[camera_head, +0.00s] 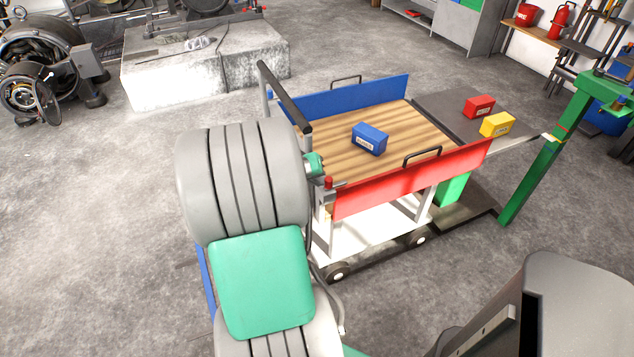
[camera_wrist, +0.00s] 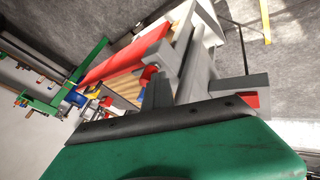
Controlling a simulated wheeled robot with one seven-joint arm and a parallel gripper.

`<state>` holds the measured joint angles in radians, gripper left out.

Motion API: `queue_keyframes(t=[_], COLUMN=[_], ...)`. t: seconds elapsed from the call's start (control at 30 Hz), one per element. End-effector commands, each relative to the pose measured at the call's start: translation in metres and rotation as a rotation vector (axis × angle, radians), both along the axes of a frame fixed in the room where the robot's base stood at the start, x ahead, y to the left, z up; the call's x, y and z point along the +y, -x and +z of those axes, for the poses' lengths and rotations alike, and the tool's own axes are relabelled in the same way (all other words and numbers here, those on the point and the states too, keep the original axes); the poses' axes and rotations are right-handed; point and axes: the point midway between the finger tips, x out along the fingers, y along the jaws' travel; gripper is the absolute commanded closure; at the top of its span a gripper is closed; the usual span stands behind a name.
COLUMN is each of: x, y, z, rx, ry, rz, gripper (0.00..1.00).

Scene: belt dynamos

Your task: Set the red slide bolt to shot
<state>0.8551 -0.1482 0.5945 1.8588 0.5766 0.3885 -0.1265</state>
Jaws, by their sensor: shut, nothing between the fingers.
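A red knob (camera_head: 328,183), which looks like the handle of the red slide bolt, sits at the near-left corner of the cart beside the red side board (camera_head: 415,178). In the wrist view the red knob (camera_wrist: 149,74) is just beyond my grey fingers, beside the red board (camera_wrist: 125,54). My gripper (camera_wrist: 162,88) is shut and empty, close to the knob; I cannot tell whether it touches. In the head view my arm hides most of my gripper. How far the bolt is slid cannot be made out.
The cart's wooden deck (camera_head: 330,115) carries a blue box (camera_head: 369,139). A blue board (camera_head: 350,98) closes its far side, and a dark push handle (camera_head: 285,97) rises at its left end. Red (camera_head: 479,107) and yellow (camera_head: 497,125) boxes lie beyond, near a green post (camera_head: 535,170).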

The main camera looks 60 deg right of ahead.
Motion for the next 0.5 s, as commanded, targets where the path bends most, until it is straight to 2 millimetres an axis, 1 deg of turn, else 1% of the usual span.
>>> queue_keyframes(t=[0.03, 0.3, 0.37, 0.5], x=[-0.001, 0.000, 0.002, 0.017], y=[0.002, 0.002, -0.001, -0.016], z=[0.001, 0.001, 0.001, 0.002], rx=[0.003, 0.003, 0.003, 0.004], ry=[0.005, 0.006, 0.006, 0.005], rz=[-0.005, -0.007, -0.006, 0.001], gripper=[1.00, 1.00, 1.00, 1.00])
